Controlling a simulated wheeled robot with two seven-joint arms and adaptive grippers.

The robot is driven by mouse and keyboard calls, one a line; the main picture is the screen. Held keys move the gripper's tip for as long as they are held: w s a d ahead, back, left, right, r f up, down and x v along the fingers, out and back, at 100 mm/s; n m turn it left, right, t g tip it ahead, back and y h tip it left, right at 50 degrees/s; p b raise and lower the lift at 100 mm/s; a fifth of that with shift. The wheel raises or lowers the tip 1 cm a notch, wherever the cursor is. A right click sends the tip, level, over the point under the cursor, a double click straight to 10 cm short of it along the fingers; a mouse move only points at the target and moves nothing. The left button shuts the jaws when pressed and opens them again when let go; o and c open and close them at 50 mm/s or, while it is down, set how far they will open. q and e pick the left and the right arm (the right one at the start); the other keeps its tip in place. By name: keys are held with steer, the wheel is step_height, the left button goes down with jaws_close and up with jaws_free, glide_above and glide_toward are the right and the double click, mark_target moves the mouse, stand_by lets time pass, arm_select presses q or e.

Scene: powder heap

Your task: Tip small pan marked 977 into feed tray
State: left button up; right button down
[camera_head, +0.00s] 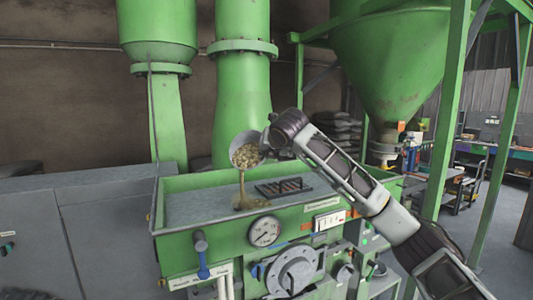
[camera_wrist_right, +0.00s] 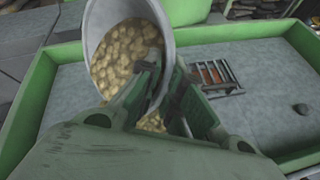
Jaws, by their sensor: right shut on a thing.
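My right gripper (camera_head: 268,143) is shut on the small pan (camera_head: 243,146), a grey metal pan. It holds the pan tilted above the green-rimmed feed tray (camera_head: 172,184). Light brown grains (camera_head: 246,156) fill much of the pan, and a stream of them falls from its lower lip into the tray. A small heap (camera_head: 244,202) lies on the tray's floor below. In the right wrist view the pan (camera_wrist_right: 88,40) sits at the fingers (camera_wrist_right: 165,85), with grains inside. I cannot see the number 977. My left gripper is not in view.
A dark grate (camera_head: 284,188) is set in the tray floor, right of the heap. A small dark lump (camera_wrist_right: 301,109) lies on the tray floor. The green machine's front carries a gauge (camera_head: 264,231) and levers. A green hopper (camera_head: 395,60) and its posts stand at the right.

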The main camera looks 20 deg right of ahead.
mark_target(261, 160)
steer(key=shift+s+a+f+n+t+h+b, duration=0.5)
steer(key=shift+t+b, duration=0.4)
steer(key=shift+b, duration=0.35)
steer(key=shift+s+a+f+n+t+h+b, duration=0.2)
steer(key=shift+s+a+n+t+b, duration=0.3)
steer(key=shift+t+b, duration=0.6)
steer(key=shift+s+a+f+n+t+h+b, duration=0.3)
steer(key=shift+s+a+f+n+t+b, duration=0.25)
steer(key=shift+b, duration=0.9)
steer(key=n+t+b, duration=0.1)
steer(key=s+a+t+b, duration=0.1)
steer(key=b, duration=0.1)
steer(key=shift+r+n+t, duration=0.15)
steer(key=shift+n+t, duration=0.1)
steer(key=shift+n, duration=0.1)
